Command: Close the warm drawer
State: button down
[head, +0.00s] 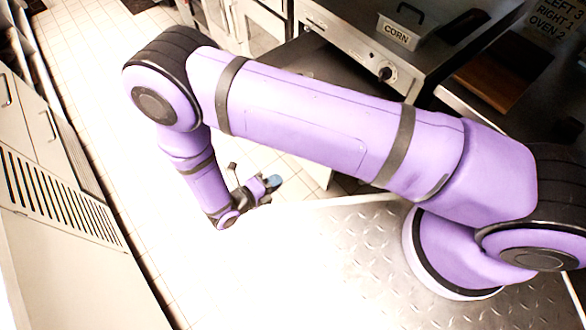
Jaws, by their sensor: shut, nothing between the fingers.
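My gripper (268,186) is shut and empty, low over the pale floor near the middle of the view. It is left of and below the counter front. The steel front panel (350,52) with a round knob (386,72) runs along the counter. A dark flat surface (318,62) juts out below this panel. It may be the warm drawer standing out, but my purple arm hides its right part, and I cannot tell for sure. The gripper is apart from it, with floor between them.
A container marked CORN (398,34) and a brown board (500,72) are on the counter. Cabinet doors with windows (262,28) stand at the top. Pale cabinets (35,125) line the left. Tiled floor (125,100) between is free.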

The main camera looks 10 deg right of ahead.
jog(key=r+x, duration=0.1)
jog(key=x, duration=1.2)
jog(key=shift+w+d, duration=0.15)
jog(key=shift+d, duration=0.15)
jog(key=shift+w+d+f, duration=0.1)
jog(key=w+d, duration=0.9)
jog(key=d, duration=0.5)
jog(key=w+d, duration=0.9)
jog(key=d, duration=0.5)
jog(key=shift+w, duration=0.4)
jog(key=f+v, duration=0.1)
jog(key=v, duration=1.3)
jog(key=shift+s+a, duration=0.2)
jog(key=shift+a, duration=0.15)
